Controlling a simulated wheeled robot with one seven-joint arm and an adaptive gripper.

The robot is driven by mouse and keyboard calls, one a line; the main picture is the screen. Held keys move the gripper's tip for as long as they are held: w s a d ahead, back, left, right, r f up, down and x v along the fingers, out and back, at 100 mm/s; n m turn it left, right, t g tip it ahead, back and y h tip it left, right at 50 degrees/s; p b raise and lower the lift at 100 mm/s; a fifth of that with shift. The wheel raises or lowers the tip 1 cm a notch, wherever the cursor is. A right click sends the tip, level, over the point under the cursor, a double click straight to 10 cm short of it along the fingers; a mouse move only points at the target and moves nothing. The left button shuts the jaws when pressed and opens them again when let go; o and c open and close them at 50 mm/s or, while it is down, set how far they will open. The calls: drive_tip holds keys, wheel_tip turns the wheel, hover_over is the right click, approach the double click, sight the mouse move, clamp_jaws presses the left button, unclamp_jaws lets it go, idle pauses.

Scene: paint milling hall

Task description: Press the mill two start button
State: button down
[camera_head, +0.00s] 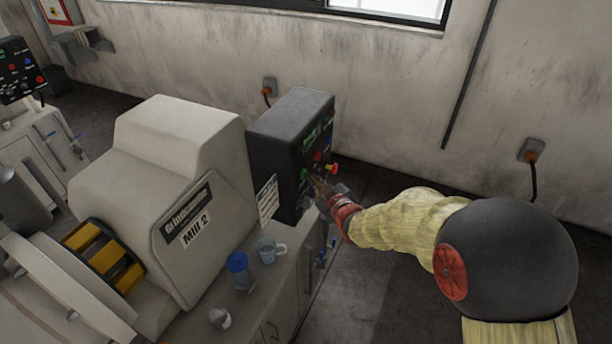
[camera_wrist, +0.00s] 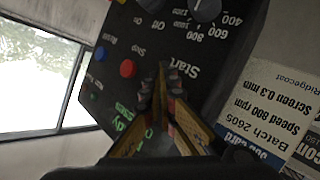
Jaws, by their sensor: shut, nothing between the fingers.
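The mill two control box (camera_head: 285,125) is dark and stands at the right end of the pale machine labelled "Mill 2" (camera_head: 165,165). My gripper (camera_head: 318,184) is shut and empty, with its tips at the box's button face. In the wrist view the panel is upside down, and the gripper tips (camera_wrist: 163,70) are beside the printed "Start" label (camera_wrist: 180,67). The start button itself is not clear there; the fingers cover that spot. A small green button (camera_head: 304,174) shows near the tips in the head view. I cannot tell whether the tips touch a button.
The red stop button (camera_wrist: 127,68) is close beside the fingers, with a blue reset button (camera_wrist: 100,52) farther left. A job card (camera_wrist: 275,105) is at the box's side. A blue-capped container (camera_head: 238,270) and a mug (camera_head: 268,250) stand on the counter.

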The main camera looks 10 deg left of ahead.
drive_tip(key=shift+w+a+b, duration=0.15)
drive_tip(key=shift+a+b, duration=0.15)
drive_tip(key=shift+a, duration=0.05)
idle(0.4)
drive_tip(key=shift+d, duration=0.15)
drive_tip(key=shift+s+d, duration=0.35)
drive_tip(key=shift+d, duration=0.35)
drive_tip(key=d, duration=0.1)
drive_tip(key=s+d, duration=0.1)
drive_tip(key=d, duration=0.2)
drive_tip(key=shift+s+d, duration=0.35)
idle(0.9)
